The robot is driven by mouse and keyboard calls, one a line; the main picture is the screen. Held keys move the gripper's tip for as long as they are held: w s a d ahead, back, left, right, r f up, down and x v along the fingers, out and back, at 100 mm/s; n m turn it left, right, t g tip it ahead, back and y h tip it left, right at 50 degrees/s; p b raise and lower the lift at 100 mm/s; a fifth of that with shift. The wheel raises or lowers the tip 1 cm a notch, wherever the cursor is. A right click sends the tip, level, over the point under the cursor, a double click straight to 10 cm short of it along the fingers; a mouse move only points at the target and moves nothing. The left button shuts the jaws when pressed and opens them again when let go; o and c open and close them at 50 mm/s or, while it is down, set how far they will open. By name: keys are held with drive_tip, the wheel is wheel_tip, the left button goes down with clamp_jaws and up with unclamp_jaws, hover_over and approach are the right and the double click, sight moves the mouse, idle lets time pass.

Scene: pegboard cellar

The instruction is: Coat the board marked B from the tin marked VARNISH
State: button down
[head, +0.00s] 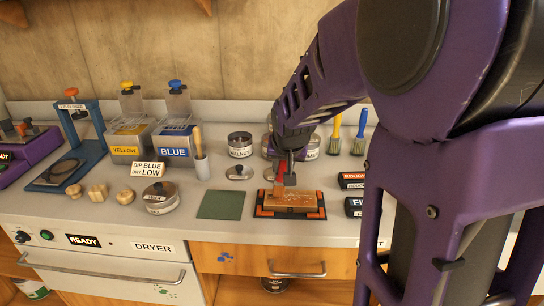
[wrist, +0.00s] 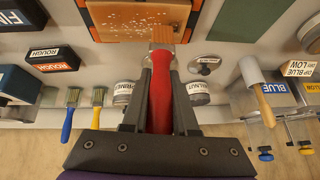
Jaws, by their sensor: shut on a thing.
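My gripper (head: 289,158) is shut on a red-handled brush (wrist: 161,90). The brush points down at a wooden board (head: 291,198), with its bristles at or just above the board's left part; contact is unclear. The board lies in a black and orange holder (head: 262,212) and has pale specks on its top, also seen in the wrist view (wrist: 120,22). No letter on it is readable.
Round lids (head: 239,172) lie before the tins. A green mat (head: 222,205) is left of the holder. Brushes with yellow and blue handles (head: 360,130) stand behind. YELLOW and BLUE dip tanks (head: 175,147) stand left, above the DRYER drawer.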

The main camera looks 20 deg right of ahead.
drive_tip(key=shift+s+d+b, duration=1.5)
drive_tip(key=shift+d+b, duration=0.4)
drive_tip(key=shift+d, duration=2.75)
drive_tip(key=shift+w+a+f+p, duration=0.1)
drive_tip(key=shift+w+a+p, duration=0.45)
drive_tip(key=shift+a, duration=1.2)
drive_tip(key=shift+w+a+r+p, duration=0.1)
drive_tip(key=shift+w+a+p, duration=0.45)
drive_tip(key=shift+a, duration=1.25)
drive_tip(key=shift+w+a+f+p, duration=0.1)
drive_tip(key=shift+w+a+p, duration=0.45)
drive_tip(key=shift+a, duration=1.2)
drive_tip(key=shift+w+a+b, duration=0.2)
drive_tip(key=shift+a+b, duration=0.05)
drive_tip(key=shift+a, duration=0.3)
drive_tip(key=shift+w+a+b, duration=0.2)
drive_tip(key=shift+a, duration=0.35)
drive_tip(key=shift+r, duration=0.45)
drive_tip(key=shift+w+d, duration=0.1)
drive_tip(key=shift+w, duration=0.05)
